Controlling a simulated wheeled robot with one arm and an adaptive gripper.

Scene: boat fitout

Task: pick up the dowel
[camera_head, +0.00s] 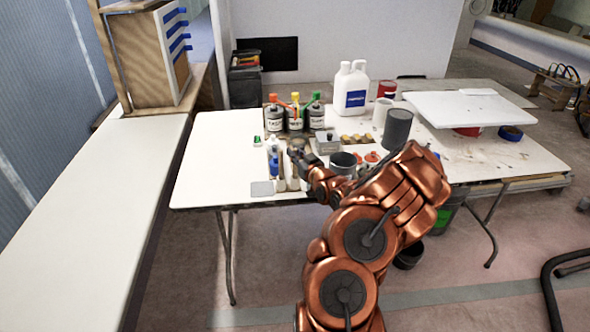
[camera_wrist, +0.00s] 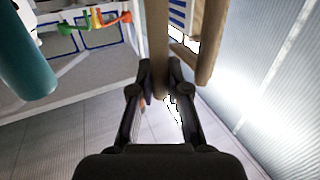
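A light-brown wooden dowel (camera_wrist: 157,45) stands between my fingers in the wrist view, running up out of the picture. My gripper (camera_wrist: 160,76) has its fingertips close in on both sides of it and looks shut on it. In the head view my gripper (camera_head: 298,150) is over the near left part of the white table. A pale upright stick (camera_head: 295,182) shows just below it, and another pale stick (camera_head: 281,180) stands close to its left. My gripper hides part of this group.
A grey square (camera_head: 262,188) lies near the front edge. The table's left part (camera_head: 215,160) is clear.

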